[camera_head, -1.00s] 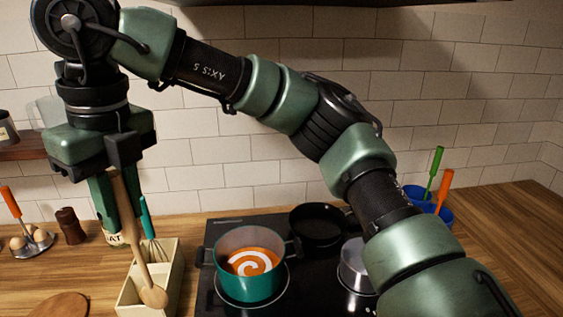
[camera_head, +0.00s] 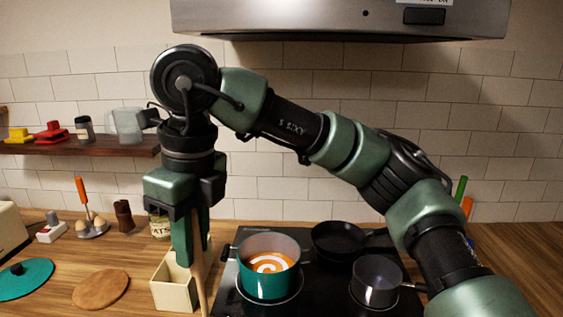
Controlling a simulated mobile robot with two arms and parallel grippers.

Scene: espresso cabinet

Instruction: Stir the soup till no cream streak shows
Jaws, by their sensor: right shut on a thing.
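The teal pot (camera_head: 268,284) stands on the hob's front left burner, with orange soup (camera_head: 283,260) in it. A bold white cream swirl (camera_head: 268,264) shows on the soup. My right gripper (camera_head: 193,248) is shut on the wooden spoon (camera_head: 201,272), left of the pot and above the holder's right side. The spoon hangs nearly upright, apart from the pot in the picture. Its lower end runs out of the bottom of the frame. My left gripper is not in view.
A cream utensil holder (camera_head: 172,289) stands left of the pot. A black pan (camera_head: 338,240) and a steel saucepan (camera_head: 376,284) share the hob (camera_head: 318,292). A round wooden board (camera_head: 100,290) and teal lid (camera_head: 24,279) lie left. The range hood (camera_head: 340,20) hangs above.

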